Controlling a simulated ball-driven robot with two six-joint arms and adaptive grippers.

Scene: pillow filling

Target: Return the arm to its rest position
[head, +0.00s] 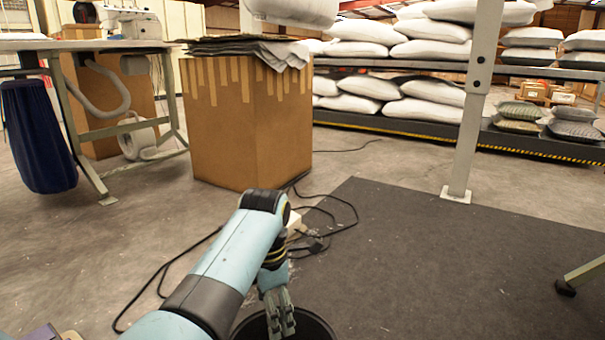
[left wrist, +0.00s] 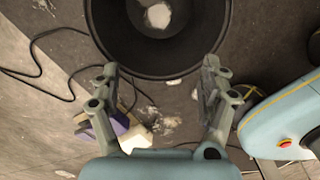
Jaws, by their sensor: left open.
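My left gripper (head: 279,312) is at the end of my blue arm, which reaches in from the lower left of the head view. It points down at a black round bin (head: 322,324), cut off by the bottom edge. In the left wrist view my left gripper (left wrist: 160,68) has its two fingers wide apart with nothing between them. The bin (left wrist: 112,36) shows at the top there, beyond the fingertips. A white clump (left wrist: 158,15) lies inside it. My right gripper is in neither view.
A cardboard box (head: 245,125) with dark cloths on top stands ahead. Black cables (head: 345,215) and white scraps lie on the floor nearby. A table (head: 90,45) stands at the left, a post (head: 472,120) at the right. The dark mat (head: 420,260) is mostly clear.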

